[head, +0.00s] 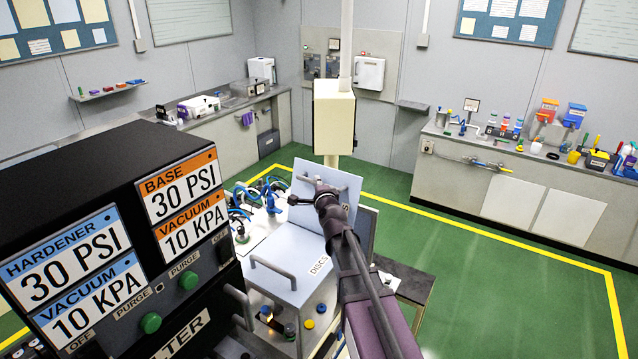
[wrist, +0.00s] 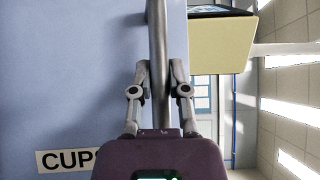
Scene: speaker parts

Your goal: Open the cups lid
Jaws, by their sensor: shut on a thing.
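The cups lid (wrist: 70,80) is a flat pale blue panel labelled CUPS and fills the left of the wrist view. In the head view the cups lid (head: 340,183) is tilted up, close to upright, behind the discs box. Its grey bar handle (wrist: 158,25) runs between my fingers in the wrist view. My gripper (wrist: 160,75) is shut on this handle. In the head view my gripper (head: 308,194) is in front of the raised lid, and my arm hides part of it. The cup compartment's inside is hidden.
The discs lid (head: 285,275), with its own grey handle, lies closed in front of the cups lid. A black panel box (head: 110,220) stands close on the left. A cream box on a post (head: 334,118) is behind the lid. Open green floor (head: 480,270) lies to the right.

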